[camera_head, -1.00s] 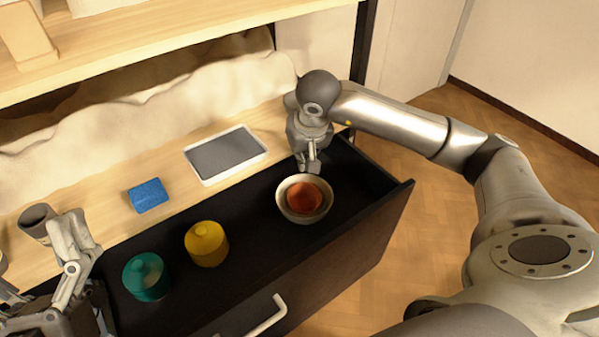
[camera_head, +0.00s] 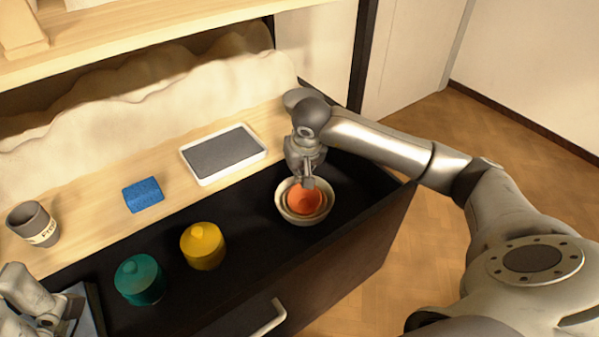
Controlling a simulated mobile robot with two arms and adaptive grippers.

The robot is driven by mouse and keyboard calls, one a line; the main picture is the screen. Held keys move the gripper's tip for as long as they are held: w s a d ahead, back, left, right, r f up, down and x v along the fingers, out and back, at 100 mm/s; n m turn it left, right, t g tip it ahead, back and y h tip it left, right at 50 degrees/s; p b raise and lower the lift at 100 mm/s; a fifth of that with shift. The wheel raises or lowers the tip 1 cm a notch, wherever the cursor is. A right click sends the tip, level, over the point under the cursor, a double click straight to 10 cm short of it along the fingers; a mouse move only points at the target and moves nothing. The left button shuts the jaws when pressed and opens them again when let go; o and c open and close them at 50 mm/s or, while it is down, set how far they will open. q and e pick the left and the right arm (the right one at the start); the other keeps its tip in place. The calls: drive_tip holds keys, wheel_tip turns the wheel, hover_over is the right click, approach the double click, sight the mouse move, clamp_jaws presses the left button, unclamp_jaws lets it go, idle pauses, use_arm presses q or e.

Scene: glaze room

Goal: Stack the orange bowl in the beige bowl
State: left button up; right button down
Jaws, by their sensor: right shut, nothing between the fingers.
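The orange bowl (camera_head: 304,203) sits inside the wider beige bowl (camera_head: 284,211), which stands in the open black drawer at its right part. The beige rim shows around the orange bowl. My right gripper (camera_head: 308,183) points down at the far edge of the orange bowl, with its fingers together and nothing held. Its fingertips overlap that edge in the picture; I cannot tell whether they touch. Part of my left gripper (camera_head: 38,301) shows at the lower left, cut off by the frame; its fingers cannot be made out clearly.
A yellow lidded pot (camera_head: 203,247) and a teal lidded pot (camera_head: 140,280) stand in the drawer left of the bowls. On the wooden top behind are a grey tablet-like tray (camera_head: 224,155), a blue sponge (camera_head: 143,195) and a grey cup (camera_head: 34,224). A shelf hangs above.

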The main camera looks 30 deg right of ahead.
drive_tip(key=shift+s+a, duration=0.25)
drive_tip(key=shift+s, duration=0.55)
